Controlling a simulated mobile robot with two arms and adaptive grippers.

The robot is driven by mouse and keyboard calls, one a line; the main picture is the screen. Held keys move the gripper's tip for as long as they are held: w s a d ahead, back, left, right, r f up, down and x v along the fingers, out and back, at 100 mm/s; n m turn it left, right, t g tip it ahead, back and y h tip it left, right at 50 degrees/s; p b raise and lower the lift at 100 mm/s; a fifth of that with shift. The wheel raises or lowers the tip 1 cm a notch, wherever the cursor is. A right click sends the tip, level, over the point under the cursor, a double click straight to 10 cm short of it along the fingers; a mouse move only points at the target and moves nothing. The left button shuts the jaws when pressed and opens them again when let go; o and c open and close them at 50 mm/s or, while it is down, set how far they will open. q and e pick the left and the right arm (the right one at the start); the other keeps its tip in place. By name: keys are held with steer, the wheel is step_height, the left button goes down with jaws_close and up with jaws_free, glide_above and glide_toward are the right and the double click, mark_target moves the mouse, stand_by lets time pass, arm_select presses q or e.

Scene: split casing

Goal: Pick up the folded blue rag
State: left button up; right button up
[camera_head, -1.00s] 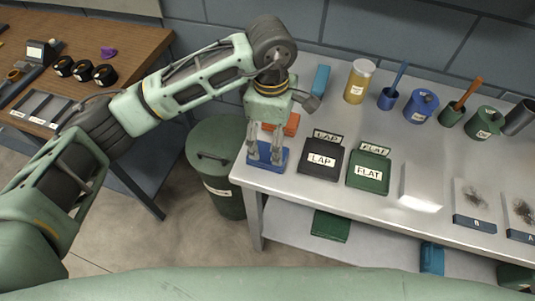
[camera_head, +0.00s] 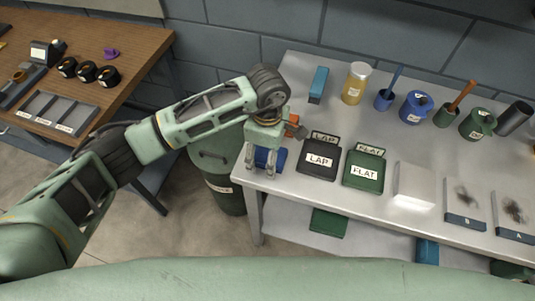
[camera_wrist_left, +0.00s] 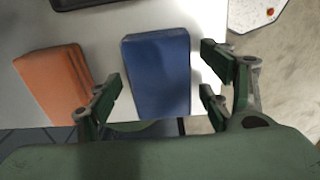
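The folded blue rag (camera_head: 268,159) lies flat at the left end of the grey metal table. In the left wrist view the blue rag (camera_wrist_left: 157,72) sits between the spread fingers. My left gripper (camera_head: 261,162) points down over the rag; it is open and empty, one finger to each side of the rag in the left wrist view (camera_wrist_left: 160,92). I cannot tell its exact height above the rag. In the head view the gripper hides part of the rag. My right gripper is not in view.
A folded orange rag (camera_wrist_left: 55,82) lies close beside the blue one. Black LAP (camera_head: 318,160) and green FLAT (camera_head: 364,170) trays stand to the right. A blue block (camera_head: 318,85), a jar (camera_head: 356,83) and cups stand behind. A green bin (camera_head: 228,195) stands left of the table.

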mark_target(267, 152)
arm_select(q)
steer(key=c, duration=1)
steer(key=shift+c, duration=0.2)
steer(key=shift+r, duration=0.1)
steer(key=shift+r+b, duration=0.4)
steer(key=shift+r, duration=0.1)
step_height(267, 152, up, 3)
steer(key=shift+f+b, duration=0.15)
steer(key=shift+b, duration=0.6)
steer(key=d+r+b, duration=0.4)
steer(key=d+r, duration=0.3)
steer(key=d, duration=0.4)
steer(key=shift+d, duration=0.35)
steer(key=shift+r, duration=0.1)
